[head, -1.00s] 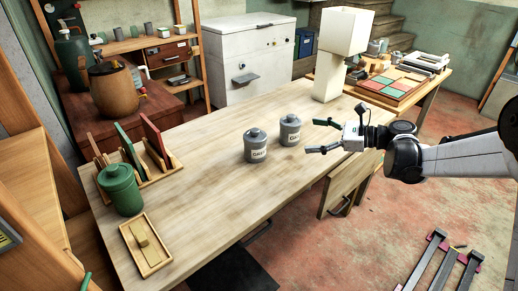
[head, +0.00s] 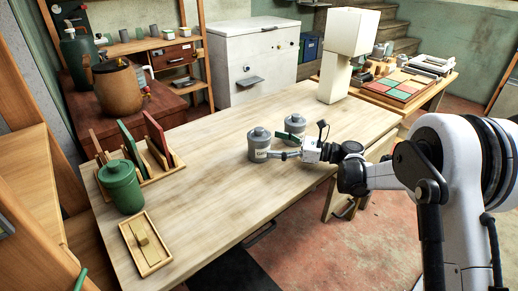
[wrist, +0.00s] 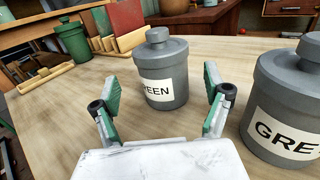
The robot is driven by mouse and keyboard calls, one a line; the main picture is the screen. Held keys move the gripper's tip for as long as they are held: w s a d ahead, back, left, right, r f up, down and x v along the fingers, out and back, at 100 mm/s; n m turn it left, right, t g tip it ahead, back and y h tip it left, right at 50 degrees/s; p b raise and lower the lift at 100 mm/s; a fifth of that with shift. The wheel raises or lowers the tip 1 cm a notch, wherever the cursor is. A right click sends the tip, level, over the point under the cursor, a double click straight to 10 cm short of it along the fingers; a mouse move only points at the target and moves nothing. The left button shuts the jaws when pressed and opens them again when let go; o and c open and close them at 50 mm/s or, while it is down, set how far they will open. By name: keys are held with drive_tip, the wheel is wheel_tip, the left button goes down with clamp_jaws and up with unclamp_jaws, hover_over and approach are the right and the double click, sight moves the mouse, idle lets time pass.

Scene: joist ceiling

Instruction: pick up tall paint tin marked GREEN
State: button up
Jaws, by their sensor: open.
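A grey lidded tin (head: 258,147) stands upright on the bench; in the wrist view this tin (wrist: 162,72) shows a label reading "REEN", its left edge cut from sight. My gripper (head: 281,147) is open just right of it, low over the bench, pointing at it. In the wrist view the tin stands ahead between the two spread fingers, with neither clearly touching. A second grey lidded tin (head: 294,124) stands behind my gripper; in the wrist view this tin (wrist: 290,105) is nearer at right, its label showing "GRE" before the frame cuts it.
A green lidded canister (head: 121,188), a wooden rack (head: 165,172) with upright panels and a small wooden tray (head: 146,262) sit at the bench's left. A cream lamp (head: 345,50) stands at its far right end. The bench (head: 215,195) front is clear.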

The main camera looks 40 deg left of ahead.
sight(259, 147)
drive_tip(key=shift+b+x, duration=0.8)
drive_tip(key=shift+x, duration=2.35)
drive_tip(key=shift+w, duration=0.15)
drive_tip(key=shift+c, duration=0.5)
drive_tip(key=c, duration=1.5)
